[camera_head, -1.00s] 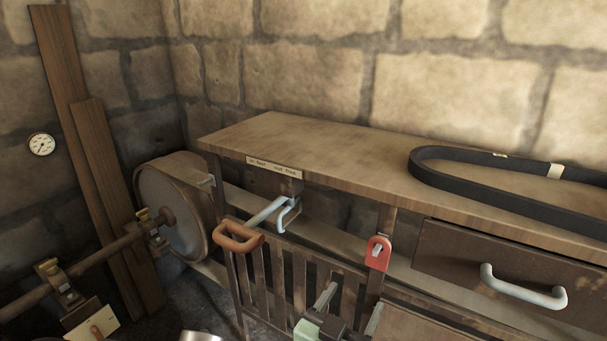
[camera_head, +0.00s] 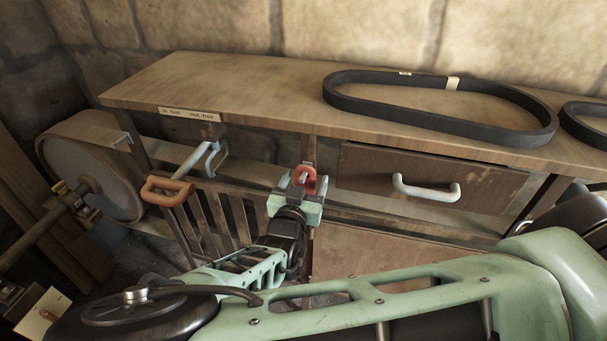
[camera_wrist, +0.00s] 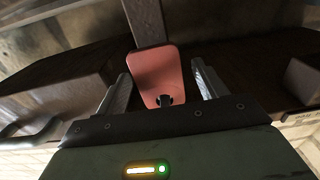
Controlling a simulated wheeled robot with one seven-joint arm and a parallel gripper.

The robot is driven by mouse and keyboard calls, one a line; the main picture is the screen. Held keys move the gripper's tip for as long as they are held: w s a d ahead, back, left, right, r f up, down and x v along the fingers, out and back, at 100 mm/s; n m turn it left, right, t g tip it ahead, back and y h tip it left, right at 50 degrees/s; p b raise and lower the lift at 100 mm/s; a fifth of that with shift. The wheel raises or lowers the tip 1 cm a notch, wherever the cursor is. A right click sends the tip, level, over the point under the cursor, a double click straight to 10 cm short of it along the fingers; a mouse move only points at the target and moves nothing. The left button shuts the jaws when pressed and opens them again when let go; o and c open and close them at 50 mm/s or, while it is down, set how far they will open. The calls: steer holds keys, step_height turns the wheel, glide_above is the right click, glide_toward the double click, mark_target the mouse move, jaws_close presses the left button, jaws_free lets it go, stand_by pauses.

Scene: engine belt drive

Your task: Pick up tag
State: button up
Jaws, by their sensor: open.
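The red tag (camera_head: 308,176) hangs on the front of the wooden bench, at the post left of the drawer. My gripper (camera_head: 304,182) is right at the tag in the head view, with its fingers partly hidden by its own body. In the wrist view the tag (camera_wrist: 158,77) stands between the two fingers of my gripper (camera_wrist: 161,88). The fingers are open, one on each side, with a visible gap to the tag. A dark hole or peg shows at the tag's end near the gripper body.
The bench top (camera_head: 240,85) carries a black belt (camera_head: 440,130), with another belt (camera_head: 590,124) at right. A drawer with a pale handle (camera_head: 426,190) is right of the tag. A lever with an orange grip (camera_head: 167,190) and a large pulley (camera_head: 85,180) are left.

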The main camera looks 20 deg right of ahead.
steer(key=shift+x, duration=1.1)
steer(key=c, duration=1.1)
steer(key=shift+o, duration=0.2)
steer(key=shift+r, duration=0.25)
